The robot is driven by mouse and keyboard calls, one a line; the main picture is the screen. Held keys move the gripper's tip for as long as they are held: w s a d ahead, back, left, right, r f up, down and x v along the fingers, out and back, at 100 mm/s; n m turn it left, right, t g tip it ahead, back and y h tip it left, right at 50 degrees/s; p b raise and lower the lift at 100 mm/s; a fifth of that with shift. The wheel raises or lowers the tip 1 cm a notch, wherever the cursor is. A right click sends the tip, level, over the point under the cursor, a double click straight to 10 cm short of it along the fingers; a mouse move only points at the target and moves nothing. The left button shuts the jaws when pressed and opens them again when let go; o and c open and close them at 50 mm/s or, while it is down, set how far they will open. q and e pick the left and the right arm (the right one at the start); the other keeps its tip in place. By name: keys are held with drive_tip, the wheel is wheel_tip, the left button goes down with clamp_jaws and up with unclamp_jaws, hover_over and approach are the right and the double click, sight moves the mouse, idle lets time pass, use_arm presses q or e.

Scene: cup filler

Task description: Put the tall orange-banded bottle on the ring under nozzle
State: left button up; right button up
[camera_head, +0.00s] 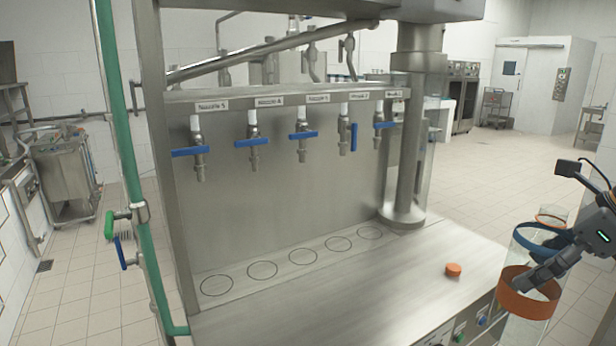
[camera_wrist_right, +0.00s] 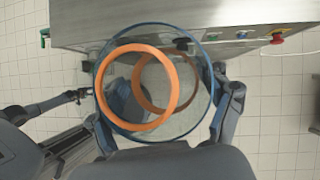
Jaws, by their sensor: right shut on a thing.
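The tall clear bottle with a wide orange band (camera_head: 528,292) is at the right edge of the head view, with a blue band and an orange rim above. My right gripper (camera_head: 543,272) is shut on it and holds it upright or slightly tilted, off the right side of the steel counter. In the right wrist view the bottle (camera_wrist_right: 122,128) shows end-on as orange and blue hoops, with gripper fingers (camera_wrist_right: 165,112) around it. Several dark rings (camera_head: 303,257) are marked in a row on the counter under the nozzles (camera_head: 305,150); all are empty.
A small orange cap (camera_head: 453,269) lies on the right part of the counter (camera_head: 400,285). A thick steel post (camera_head: 404,190) stands behind the right end of the ring row. A green pipe (camera_head: 125,150) runs at the left.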

sight(502, 294)
drive_tip(key=a+f+n+g, duration=0.1)
drive_tip(key=a+f+n, duration=0.1)
drive_tip(key=a+f+n+g+y, duration=0.1)
drive_tip(key=a+f+n, duration=0.1)
drive_tip(key=shift+f, duration=0.3)
drive_tip(key=s+a+f+n+g+h, duration=0.2)
drive_tip(key=s+a+f+n+g, duration=0.2)
drive_tip(key=f+n, duration=0.5)
drive_tip(key=s+a+f+n+g+h, duration=0.3)
drive_tip(key=s+a+f+n+g, duration=0.2)
drive_tip(key=n, duration=0.9)
wheel_tip(502, 294, down, 4)
drive_tip(key=shift+s+a+f+n+g, duration=0.2)
drive_tip(key=shift+s+a+n+g, duration=0.1)
drive_tip(key=shift+s+a, duration=0.85)
drive_tip(key=shift+w+d+r, duration=0.1)
use_arm(q)
drive_tip(key=shift+a, duration=0.1)
